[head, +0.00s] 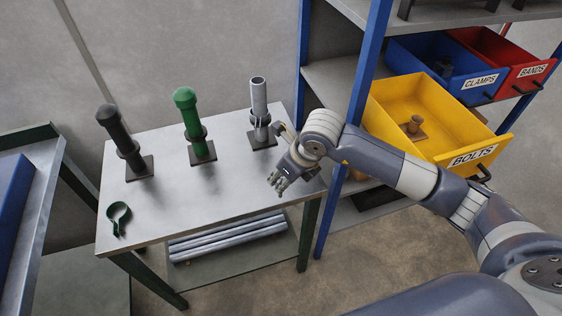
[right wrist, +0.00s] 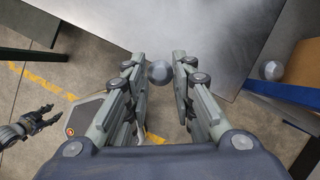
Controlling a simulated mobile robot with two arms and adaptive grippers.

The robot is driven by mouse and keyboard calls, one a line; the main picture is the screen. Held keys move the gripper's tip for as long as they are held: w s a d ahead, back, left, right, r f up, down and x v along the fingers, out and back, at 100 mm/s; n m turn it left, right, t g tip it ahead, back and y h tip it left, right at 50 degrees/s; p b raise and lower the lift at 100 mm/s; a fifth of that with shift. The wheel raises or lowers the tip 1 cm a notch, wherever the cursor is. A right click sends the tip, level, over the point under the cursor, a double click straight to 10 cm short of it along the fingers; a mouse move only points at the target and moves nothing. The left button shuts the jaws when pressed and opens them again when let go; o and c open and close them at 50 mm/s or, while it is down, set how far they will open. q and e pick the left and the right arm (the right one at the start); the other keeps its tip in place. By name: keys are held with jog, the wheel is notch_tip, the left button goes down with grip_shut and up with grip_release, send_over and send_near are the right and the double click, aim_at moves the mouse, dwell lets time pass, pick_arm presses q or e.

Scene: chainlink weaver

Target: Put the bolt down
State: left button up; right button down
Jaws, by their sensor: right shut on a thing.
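My right gripper (head: 278,183) is over the right front part of the grey metal table (head: 225,205). In the right wrist view its two fingers (right wrist: 158,75) are shut on a grey, round-headed thing, which I take to be the bolt (right wrist: 158,71). Only its round end shows; the rest is hidden.
On the table stand a black post (head: 118,135), a green post (head: 190,120) and a grey pipe post (head: 259,98). A green ring clamp (head: 117,226) lies front left. A yellow BOLTS bin (head: 440,130) is on the blue-framed shelf at right. The table's middle front is clear.

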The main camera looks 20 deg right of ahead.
jog(key=shift+w+d+f+b, duration=0.6)
jog(key=shift+w+f, duration=0.1)
jog(key=shift+w, duration=0.65)
jog(key=shift+w+d+f+b, duration=0.5)
jog(key=shift+w+f, duration=0.25)
jog(key=shift+w, duration=0.65)
jog(key=shift+w+d+f+b, duration=0.5)
jog(key=shift+w+f+b, duration=0.2)
jog(key=shift+w, duration=0.65)
jog(key=shift+f, duration=0.15)
jog(key=c, duration=1.3)
grip_release()
jog(key=shift+c, duration=0.2)
